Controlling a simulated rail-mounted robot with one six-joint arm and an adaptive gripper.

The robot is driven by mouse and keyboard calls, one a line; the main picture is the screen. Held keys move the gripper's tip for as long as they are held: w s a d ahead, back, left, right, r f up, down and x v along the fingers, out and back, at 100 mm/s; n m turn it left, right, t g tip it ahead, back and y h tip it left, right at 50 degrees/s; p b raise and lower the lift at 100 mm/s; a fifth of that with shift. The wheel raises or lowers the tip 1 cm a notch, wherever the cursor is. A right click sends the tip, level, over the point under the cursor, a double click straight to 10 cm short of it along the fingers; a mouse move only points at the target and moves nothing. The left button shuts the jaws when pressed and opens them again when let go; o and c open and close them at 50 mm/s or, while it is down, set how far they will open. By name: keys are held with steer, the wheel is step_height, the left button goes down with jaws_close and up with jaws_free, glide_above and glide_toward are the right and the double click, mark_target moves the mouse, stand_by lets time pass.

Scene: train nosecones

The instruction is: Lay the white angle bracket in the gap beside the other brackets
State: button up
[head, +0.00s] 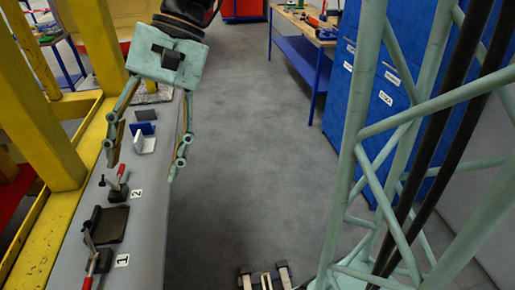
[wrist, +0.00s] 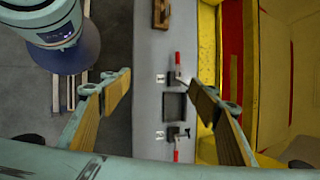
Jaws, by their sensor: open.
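The white angle bracket (head: 144,146) lies on the grey bench top in the head view, seen between my gripper's fingers. A blue bracket (head: 146,128) sits just behind it, with a dark piece (head: 146,115) behind that. My gripper (head: 142,168) is open and empty, hanging over the bench with its fingers wide apart; how high it is above the bracket is hard to tell. In the wrist view my gripper (wrist: 160,84) also shows open over the bench. I cannot make out the brackets there, and the gap is not clear in either view.
Two red-handled clamps, marked 2 (head: 118,188) and 1 (head: 95,262), stand on the bench (head: 150,215) around a dark plate (head: 106,226). A brown block (wrist: 161,14) lies at the wrist view's top. Yellow frame posts (head: 35,95) border the bench's left side. Open floor lies right.

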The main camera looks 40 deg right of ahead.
steer(key=s+d+r+n+t+h, duration=0.2)
steer(key=s+d+n+h, duration=0.1)
steer(key=s, duration=0.5)
steer(key=s+d+r+n+t+h, duration=0.2)
steer(key=s+d+n+h, duration=0.1)
steer(key=s, duration=0.5)
steer(key=d+n, duration=0.1)
steer(key=d, duration=0.1)
steer(key=shift+s+d+t, duration=0.3)
steer(key=shift+d+t, duration=0.1)
